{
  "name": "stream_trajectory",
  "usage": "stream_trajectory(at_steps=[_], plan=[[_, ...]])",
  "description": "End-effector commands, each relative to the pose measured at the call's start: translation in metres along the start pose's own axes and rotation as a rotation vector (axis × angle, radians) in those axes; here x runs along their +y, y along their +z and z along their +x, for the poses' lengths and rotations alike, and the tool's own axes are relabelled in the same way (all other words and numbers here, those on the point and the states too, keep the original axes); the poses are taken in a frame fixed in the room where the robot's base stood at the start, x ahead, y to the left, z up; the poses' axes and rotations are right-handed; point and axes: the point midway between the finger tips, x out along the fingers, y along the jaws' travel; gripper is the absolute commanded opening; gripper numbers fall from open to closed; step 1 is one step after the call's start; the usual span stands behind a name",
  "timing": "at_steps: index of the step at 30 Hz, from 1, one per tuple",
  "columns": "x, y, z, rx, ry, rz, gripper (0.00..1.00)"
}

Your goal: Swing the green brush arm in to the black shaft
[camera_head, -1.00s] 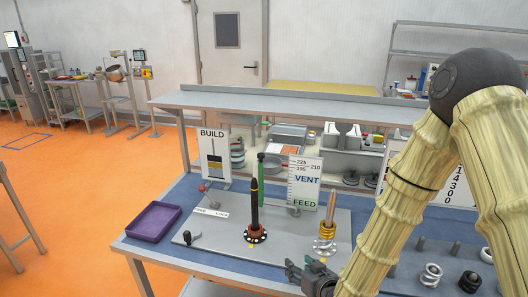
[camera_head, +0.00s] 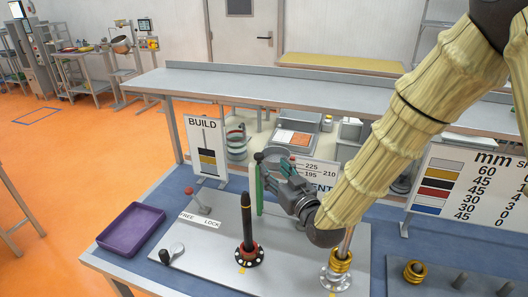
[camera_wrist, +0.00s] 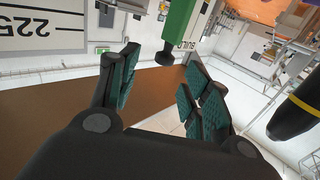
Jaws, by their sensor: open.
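The green brush arm (camera_head: 259,191) stands upright behind and just right of the black shaft (camera_head: 246,222), apart from it. The shaft rises from a dark flanged base on the grey plate. My gripper (camera_head: 268,164) is open at the brush arm's upper part, and its fingers partly hide that part. In the wrist view, the green arm (camera_wrist: 184,28) with a dark end lies ahead between the two open fingers (camera_wrist: 160,85). I cannot tell whether they touch it. The black shaft (camera_wrist: 297,108) is at the right edge there.
A second shaft with brass rings (camera_head: 341,265) stands right, under my arm. A BUILD sign (camera_head: 206,148) stands behind left, and the scale sign (camera_head: 318,172) is partly hidden behind my gripper. A red-knobbed lever (camera_head: 191,191) and purple tray (camera_head: 131,227) are left.

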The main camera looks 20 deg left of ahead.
Motion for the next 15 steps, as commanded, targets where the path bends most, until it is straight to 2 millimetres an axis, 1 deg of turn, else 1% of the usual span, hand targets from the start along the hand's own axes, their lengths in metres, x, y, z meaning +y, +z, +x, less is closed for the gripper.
stream_trajectory(at_steps=[1, 5, 9, 12, 15], plan=[[-0.002, -0.004, 0.003, 0.001, 0.0, -0.002, 0.48], [-0.001, -0.005, 0.022, 0.001, 0.002, -0.002, 0.48], [0.006, 0.001, 0.053, -0.005, 0.002, 0.006, 0.48], [0.01, 0.004, 0.074, -0.009, 0.002, 0.009, 0.48], [0.011, 0.008, 0.089, -0.012, 0.001, 0.01, 0.48]])
